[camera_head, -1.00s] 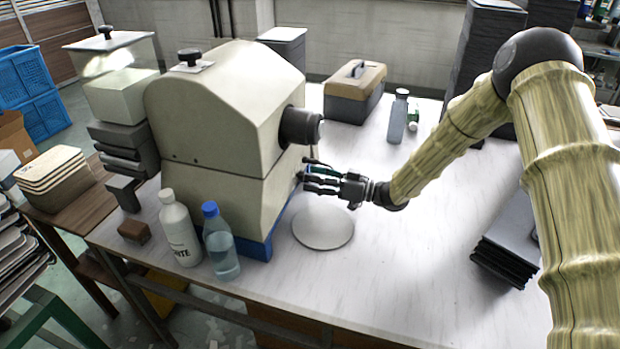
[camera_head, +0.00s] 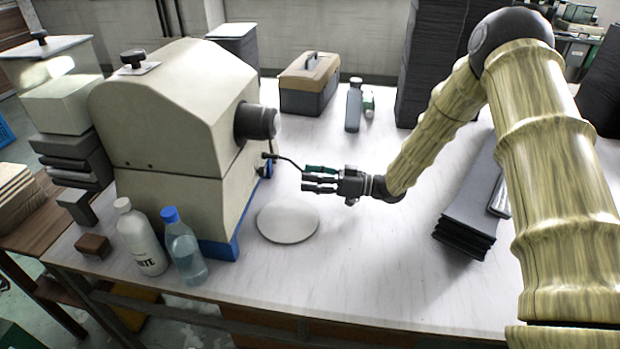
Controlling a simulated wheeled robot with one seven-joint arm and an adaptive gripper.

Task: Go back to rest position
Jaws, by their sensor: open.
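My gripper (camera_head: 322,180) is at the end of my arm, above the white table (camera_head: 350,270). Its fingers point left toward the cream machine (camera_head: 175,120) and are open, with a visible space between them and the machine. A thin dark lever (camera_head: 288,161) stands out from the machine's right side and ends near the upper finger; I cannot tell whether they touch. A white round disc (camera_head: 288,222) lies on the table below and left of the gripper. I see nothing clearly held between the fingers.
A toolbox (camera_head: 309,84), a grey bottle (camera_head: 354,105) and dark stacked panels (camera_head: 430,60) stand at the back. A panel stack (camera_head: 470,215) lies at right. A white bottle (camera_head: 141,240) and a blue-capped bottle (camera_head: 184,248) stand front left. The front middle is clear.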

